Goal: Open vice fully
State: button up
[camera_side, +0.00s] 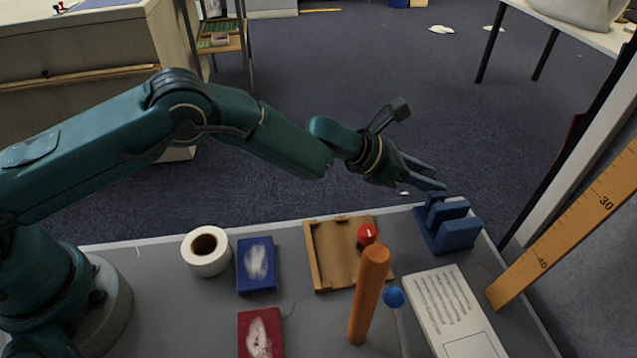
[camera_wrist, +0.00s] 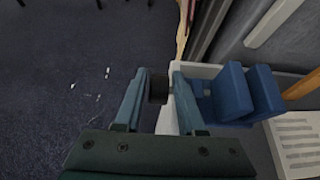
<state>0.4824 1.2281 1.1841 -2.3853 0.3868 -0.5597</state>
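The blue vice (camera_side: 456,235) stands at the far right corner of the table. Its two upright blue jaws show in the wrist view (camera_wrist: 236,92), with a narrow gap between them. A dark round knob (camera_wrist: 158,86) sits on the vice's left side in the wrist view. My gripper (camera_side: 430,173) is at the vice's far side. In the wrist view my gripper's fingers (camera_wrist: 158,76) stand apart, one on each side of the knob. The right finger lies between knob and jaws. I cannot tell whether the fingers press on the knob.
A white printed box (camera_side: 440,300) lies near the vice. A wooden tray (camera_side: 322,255), a red knob (camera_side: 367,234), an upright orange cylinder (camera_side: 368,295), a blue ball (camera_side: 393,297), a tape roll (camera_side: 190,262) and blue (camera_side: 246,275) and red (camera_side: 246,330) blocks share the table. A large ruler (camera_side: 565,240) leans at right.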

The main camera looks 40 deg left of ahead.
jog(key=shift+a, duration=0.1)
jog(key=shift+v, duration=2.5)
jog(key=shift+r, duration=0.1)
notch_tip(320, 180, up, 5)
jog(key=shift+t+h, duration=0.5)
jog(key=shift+w+d+f, duration=0.5)
jog(key=shift+f, duration=0.8)
jog(key=shift+w+d+f, duration=0.5)
jog(key=shift+f, duration=0.8)
jog(key=shift+w+d+f, duration=0.45)
jog(key=shift+d+f, duration=0.05)
jog(key=shift+f, duration=0.75)
